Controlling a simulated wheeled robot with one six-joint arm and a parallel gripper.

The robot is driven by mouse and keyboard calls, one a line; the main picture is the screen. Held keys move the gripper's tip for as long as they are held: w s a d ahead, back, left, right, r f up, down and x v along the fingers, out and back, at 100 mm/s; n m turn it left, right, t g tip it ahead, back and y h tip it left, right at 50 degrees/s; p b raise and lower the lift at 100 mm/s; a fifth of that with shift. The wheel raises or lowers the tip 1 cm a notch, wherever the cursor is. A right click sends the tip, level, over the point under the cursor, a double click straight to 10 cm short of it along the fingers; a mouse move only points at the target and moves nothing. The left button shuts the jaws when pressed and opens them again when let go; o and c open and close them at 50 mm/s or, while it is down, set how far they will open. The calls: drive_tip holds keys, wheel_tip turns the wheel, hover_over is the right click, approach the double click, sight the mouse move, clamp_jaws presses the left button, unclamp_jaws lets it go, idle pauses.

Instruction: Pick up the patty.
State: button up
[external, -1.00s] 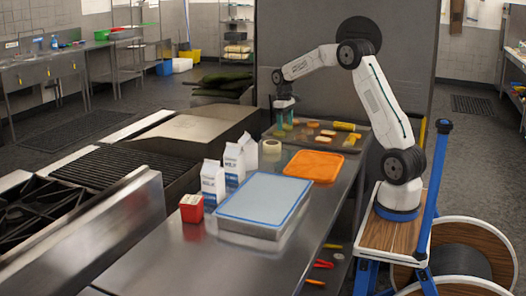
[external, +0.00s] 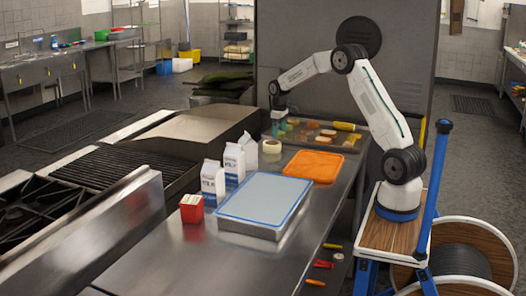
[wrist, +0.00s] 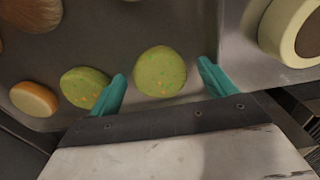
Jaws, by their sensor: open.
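A round green patty with orange specks (wrist: 160,72) lies flat on a grey metal tray (wrist: 190,20) in the wrist view. My gripper (wrist: 161,70) is open, its two teal fingers apart on the left and right of this patty, with nothing held. A second green speckled patty (wrist: 84,87) lies just left of the left finger, partly covered by it. In the external view my gripper (external: 279,126) is low over the left end of the tray (external: 350,148), and the patties beneath it are hard to make out.
A tan round piece (wrist: 34,99) and a brown bun-like piece (wrist: 32,12) lie farther left on the tray. A tape roll (wrist: 284,28) stands close on the right. An orange board (external: 313,166) and milk cartons (external: 213,183) are on the counter nearby.

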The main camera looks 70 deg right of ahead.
drive_tip(key=c, duration=1.1)
drive_tip(key=shift+r, duration=0.2)
